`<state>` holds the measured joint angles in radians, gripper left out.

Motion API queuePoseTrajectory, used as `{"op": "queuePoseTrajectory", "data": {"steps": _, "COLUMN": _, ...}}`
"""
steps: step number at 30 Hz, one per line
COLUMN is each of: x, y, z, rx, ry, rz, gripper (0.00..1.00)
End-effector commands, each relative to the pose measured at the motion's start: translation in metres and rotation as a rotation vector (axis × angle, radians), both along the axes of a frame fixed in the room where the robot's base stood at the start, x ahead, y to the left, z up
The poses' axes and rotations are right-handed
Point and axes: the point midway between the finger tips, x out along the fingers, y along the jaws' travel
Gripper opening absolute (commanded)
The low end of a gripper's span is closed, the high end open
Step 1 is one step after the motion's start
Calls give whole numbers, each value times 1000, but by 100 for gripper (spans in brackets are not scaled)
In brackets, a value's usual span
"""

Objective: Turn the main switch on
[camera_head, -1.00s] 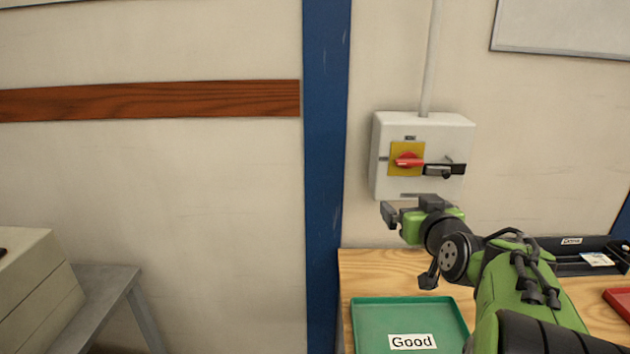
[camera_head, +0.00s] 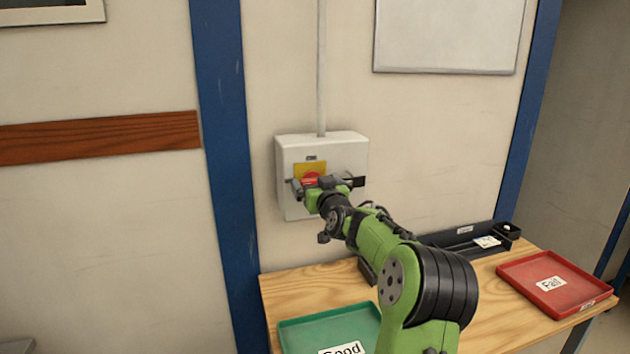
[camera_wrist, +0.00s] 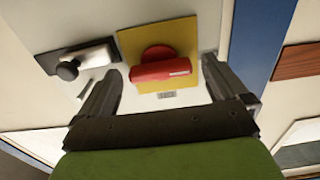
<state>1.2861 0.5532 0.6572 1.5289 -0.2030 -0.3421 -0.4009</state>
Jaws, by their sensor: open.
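The main switch is a red rotary knob (camera_wrist: 160,68) on a yellow plate (camera_wrist: 187,33), mounted on a white wall box (camera_head: 349,148). In the wrist view its red handle lies roughly across the picture, between my two fingers. In the head view the knob (camera_head: 310,178) is partly hidden behind my gripper (camera_head: 322,184). My gripper is open, with one finger on each side of the knob (camera_wrist: 160,88). I cannot tell whether either finger touches it.
A black latch with a round knob (camera_wrist: 68,70) sits on the box beside the yellow plate. Below is a wooden table (camera_head: 300,285) with a green tray (camera_head: 300,332), a red tray (camera_head: 520,272) and a black holder (camera_head: 460,243). A blue post (camera_head: 222,120) stands left.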

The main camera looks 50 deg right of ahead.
Motion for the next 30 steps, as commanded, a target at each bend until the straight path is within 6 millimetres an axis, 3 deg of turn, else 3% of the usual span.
{"op": "queuePoseTrajectory", "data": {"steps": 9, "x": 6, "y": -3, "z": -1, "rx": 0, "ry": 1, "rz": 0, "gripper": 100}}
{"op": "queuePoseTrajectory", "data": {"steps": 20, "x": 6, "y": -3, "z": -1, "rx": 0, "ry": 1, "rz": 0, "gripper": 46}}
{"op": "queuePoseTrajectory", "data": {"steps": 30, "x": 6, "y": -3, "z": -1, "rx": 40, "ry": -21, "rz": 0, "gripper": 44}}
